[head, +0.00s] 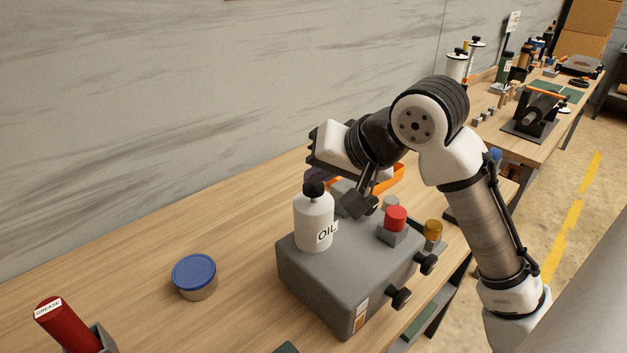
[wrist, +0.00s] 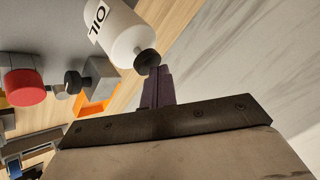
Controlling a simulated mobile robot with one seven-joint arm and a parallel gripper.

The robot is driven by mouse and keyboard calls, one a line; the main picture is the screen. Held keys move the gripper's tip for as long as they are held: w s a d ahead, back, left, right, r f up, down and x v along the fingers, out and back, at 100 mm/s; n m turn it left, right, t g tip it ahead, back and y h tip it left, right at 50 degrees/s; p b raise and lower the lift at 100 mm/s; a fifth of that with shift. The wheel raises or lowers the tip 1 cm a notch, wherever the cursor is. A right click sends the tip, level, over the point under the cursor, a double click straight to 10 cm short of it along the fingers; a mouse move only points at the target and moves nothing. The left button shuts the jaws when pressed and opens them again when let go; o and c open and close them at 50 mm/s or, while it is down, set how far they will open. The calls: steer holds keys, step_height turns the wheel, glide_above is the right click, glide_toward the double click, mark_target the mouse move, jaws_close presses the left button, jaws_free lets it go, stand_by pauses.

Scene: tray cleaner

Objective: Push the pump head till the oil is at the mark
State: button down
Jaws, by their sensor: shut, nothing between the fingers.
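A white bottle labelled OIL (head: 314,222) stands upright on a grey box (head: 315,283), and it also shows in the wrist view (wrist: 115,32). Its black head (head: 314,189) is on top, and that shows in the wrist view too (wrist: 147,61). My gripper (head: 316,176) has dark purple fingers, shut and empty, just behind the black head. In the wrist view the fingertips (wrist: 159,70) are right beside the head; I cannot tell whether they touch. A small upright strip (head: 361,314) on the box front is pale above and brown below. I cannot make out a mark.
A red knob (head: 396,217) and an amber-topped piece (head: 433,230) are right of the bottle. Black knobs (head: 400,298) stick out from the box front. A blue-lidded tin (head: 194,274) and a red grease tube (head: 66,325) are left. The bench is clear between tin and wall.

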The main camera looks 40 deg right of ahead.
mark_target(319, 189)
steer(key=shift+f, duration=0.35)
steer(key=shift+r, duration=0.1)
stand_by(0.4)
steer(key=shift+r+p, duration=1.05)
steer(key=shift+r, duration=0.3)
step_height(319, 189, up, 5)
steer(key=p, duration=0.4)
steer(key=shift+f, duration=0.1)
stand_by(0.3)
